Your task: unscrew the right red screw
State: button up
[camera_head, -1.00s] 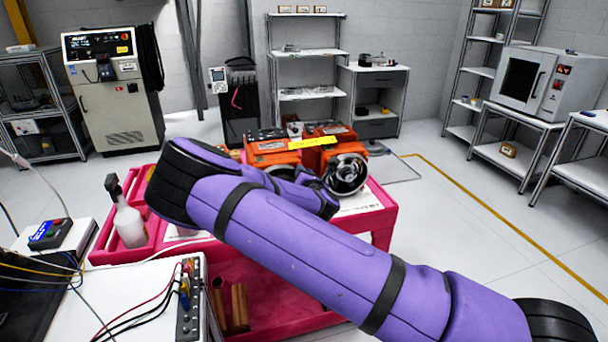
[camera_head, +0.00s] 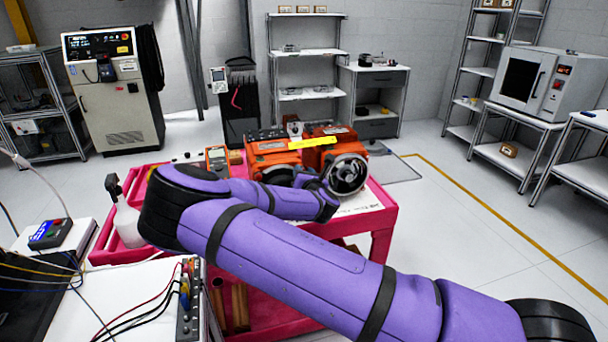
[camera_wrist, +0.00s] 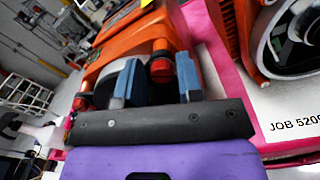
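In the wrist view, the right red screw (camera_wrist: 161,68), with a black collar, sits on the front of an orange servo unit (camera_wrist: 130,40). My gripper (camera_wrist: 158,63) has its blue-grey fingers spread, one on each side of this screw. Whether either finger touches it I cannot tell. Another red screw (camera_wrist: 80,102) is partly visible left of the fingers, past a dark round part. In the head view, orange units (camera_head: 268,147) stand on a red cart (camera_head: 383,218); my purple arm hides the gripper and the screws there.
A second orange unit with a silver round flange (camera_head: 346,174) stands close on the right. An orange meter (camera_head: 217,161) and a spray bottle (camera_head: 128,222) are on the cart's left. A white bench with wired equipment (camera_head: 188,300) is at front left.

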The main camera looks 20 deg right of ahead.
jog(key=s, duration=1.1)
jog(key=shift+w, duration=0.1)
dwell(0.4)
